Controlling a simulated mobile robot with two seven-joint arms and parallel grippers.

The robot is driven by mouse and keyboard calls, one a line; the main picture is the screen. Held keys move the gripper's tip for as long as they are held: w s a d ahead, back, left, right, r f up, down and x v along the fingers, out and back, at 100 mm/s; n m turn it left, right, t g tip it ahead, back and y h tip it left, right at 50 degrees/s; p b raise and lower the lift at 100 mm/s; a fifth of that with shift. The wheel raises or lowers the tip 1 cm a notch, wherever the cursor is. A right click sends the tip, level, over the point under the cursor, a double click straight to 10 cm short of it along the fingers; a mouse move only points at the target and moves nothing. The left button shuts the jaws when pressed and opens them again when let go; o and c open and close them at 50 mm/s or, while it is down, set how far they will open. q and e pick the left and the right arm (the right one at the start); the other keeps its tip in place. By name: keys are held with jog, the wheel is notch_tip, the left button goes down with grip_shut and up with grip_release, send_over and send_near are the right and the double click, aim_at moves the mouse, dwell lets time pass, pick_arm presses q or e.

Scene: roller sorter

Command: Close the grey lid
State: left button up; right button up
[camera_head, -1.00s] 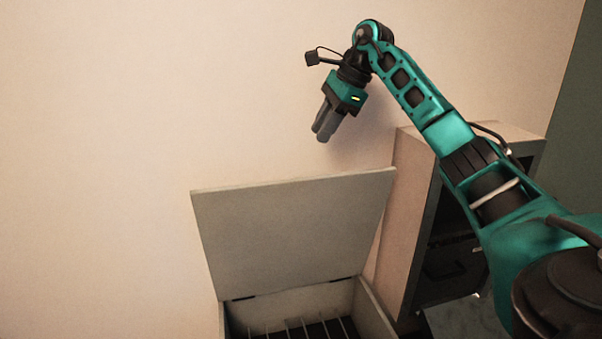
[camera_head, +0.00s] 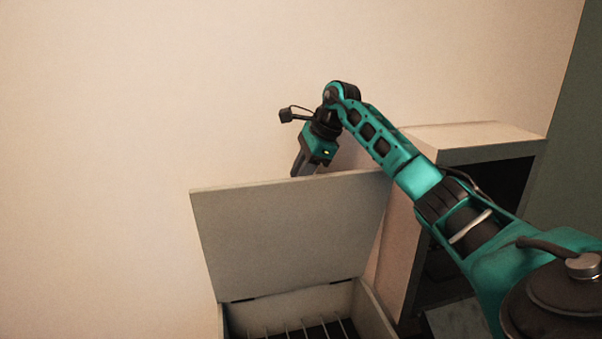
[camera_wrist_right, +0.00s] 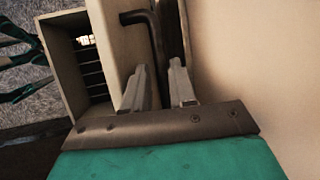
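The grey lid (camera_head: 290,235) stands raised and tilted slightly back on its box (camera_head: 377,312), hinged along its lower edge. My right gripper (camera_head: 298,171) is at the lid's top edge, on the wall side; its fingertips drop behind the edge and are partly hidden. In the right wrist view the two fingers of the right gripper (camera_wrist_right: 159,72) stand apart with a gap between them and nothing held. I cannot tell whether they touch the lid. My left gripper is not in view.
A cabinet (camera_head: 470,140) with a dark open front stands right of the box, beneath my right arm. A plain wall (camera_head: 120,120) rises behind the lid. The box holds thin upright dividers (camera_head: 305,328). Space left of the lid is clear.

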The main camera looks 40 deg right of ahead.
grip_shut()
dwell(0.4)
